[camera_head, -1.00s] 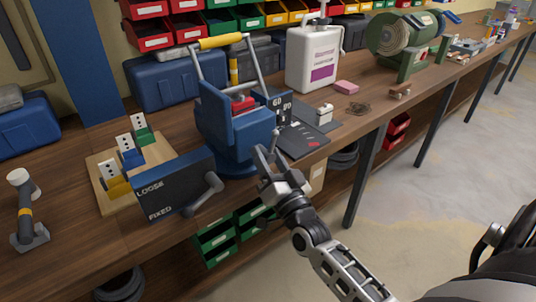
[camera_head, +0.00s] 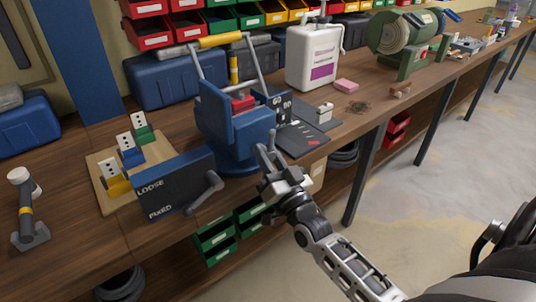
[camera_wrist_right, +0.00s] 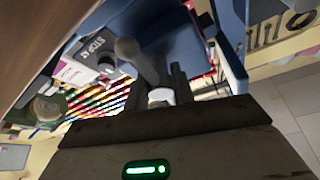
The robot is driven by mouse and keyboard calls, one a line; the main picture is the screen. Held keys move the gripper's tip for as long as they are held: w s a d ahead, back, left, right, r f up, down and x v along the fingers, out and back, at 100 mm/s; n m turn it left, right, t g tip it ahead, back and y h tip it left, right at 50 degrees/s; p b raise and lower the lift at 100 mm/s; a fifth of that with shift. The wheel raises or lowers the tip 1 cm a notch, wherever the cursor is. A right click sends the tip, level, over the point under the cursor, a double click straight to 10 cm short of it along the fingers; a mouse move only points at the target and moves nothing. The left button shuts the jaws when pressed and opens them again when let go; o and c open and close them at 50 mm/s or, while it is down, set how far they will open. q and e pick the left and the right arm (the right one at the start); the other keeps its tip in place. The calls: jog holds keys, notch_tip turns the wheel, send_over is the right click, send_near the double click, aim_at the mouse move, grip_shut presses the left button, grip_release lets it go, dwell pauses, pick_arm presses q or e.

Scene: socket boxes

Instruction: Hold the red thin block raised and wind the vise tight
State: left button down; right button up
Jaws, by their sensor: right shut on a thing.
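The blue vise (camera_head: 236,142) stands at the bench's front edge in the head view. The red thin block (camera_head: 242,102) shows between its jaws near the top; its lower part is hidden. My right gripper (camera_head: 267,158) is at the vise's front right side, shut on what looks like the vise's grey handle (camera_wrist_right: 132,55), a rod with a round end in the right wrist view. Its exact grip is hard to see. My left gripper is in neither view.
A dark box marked LOOSE and FIXED (camera_head: 172,185), with a grey crank (camera_head: 207,190), stands left of the vise. A wooden board (camera_head: 103,168) holds several dotted blocks. A dark plate (camera_head: 300,141) lies to the right. A white jug (camera_head: 312,58) stands behind.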

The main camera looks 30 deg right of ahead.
jog(key=o, duration=1)
jog(key=b+v, duration=0.2)
jog(key=v, duration=1.4)
jog(key=shift+d, duration=0.1)
